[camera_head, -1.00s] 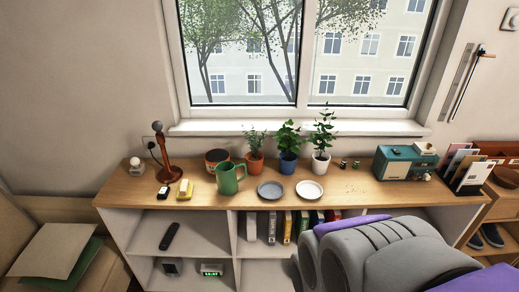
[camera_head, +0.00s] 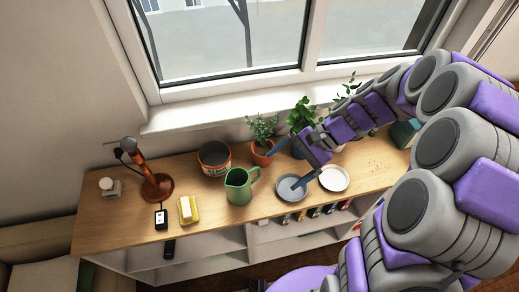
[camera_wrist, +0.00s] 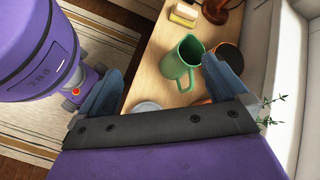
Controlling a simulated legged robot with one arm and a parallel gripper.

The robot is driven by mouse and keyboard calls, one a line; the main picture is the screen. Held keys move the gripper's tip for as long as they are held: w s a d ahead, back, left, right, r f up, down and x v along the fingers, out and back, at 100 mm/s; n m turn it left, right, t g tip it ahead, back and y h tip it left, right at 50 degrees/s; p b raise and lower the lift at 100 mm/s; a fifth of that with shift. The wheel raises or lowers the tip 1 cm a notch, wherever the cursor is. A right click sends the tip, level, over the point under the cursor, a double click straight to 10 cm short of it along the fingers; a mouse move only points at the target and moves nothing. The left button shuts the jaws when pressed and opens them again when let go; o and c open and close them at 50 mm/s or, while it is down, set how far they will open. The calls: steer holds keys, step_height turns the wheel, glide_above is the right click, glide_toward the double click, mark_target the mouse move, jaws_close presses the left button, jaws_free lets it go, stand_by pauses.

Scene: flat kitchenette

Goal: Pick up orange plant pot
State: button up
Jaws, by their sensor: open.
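The orange plant pot (camera_head: 262,153) holds a small leafy plant and stands upright on the wooden shelf top, between a banded round container and a darker pot. My gripper (camera_head: 283,170) is open and empty, reaching in from the right, with one finger close to the orange pot and the other over the grey plate. I cannot tell whether the near finger touches the pot. In the wrist view my gripper (camera_wrist: 160,66) has its fingers spread wide; the pot is mostly hidden behind the right finger, with leaves showing beside it.
A green pitcher (camera_head: 238,187) stands left of the gripper, near the banded container (camera_head: 214,158). A grey plate (camera_head: 291,188) and a white plate (camera_head: 334,178) lie in front. Two more potted plants stand to the right, partly behind my arm. The window (camera_head: 225,45) is behind.

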steer(key=w+d+f+m+t+y+p, duration=0.1)
steer(key=w+d+f+m+y+p, duration=0.2)
steer(key=w, duration=0.4)
steer(key=m+t+y+p, duration=0.1)
steer(key=m+t+p, duration=0.25)
steer(key=m, duration=0.45)
glide_toward(262, 145)
steer(key=shift+t, duration=0.45)
steer(key=a, duration=0.1)
steer(key=s+a+f+b, duration=0.1)
steer(key=s+a+f, duration=0.1)
steer(key=shift+a+f+b, duration=0.2)
steer(key=shift+a+b, duration=0.1)
steer(key=shift+w+a+f, duration=0.1)
steer(key=shift+a+f, duration=0.05)
steer(key=shift+a, duration=0.05)
steer(key=shift+d+f, duration=0.1)
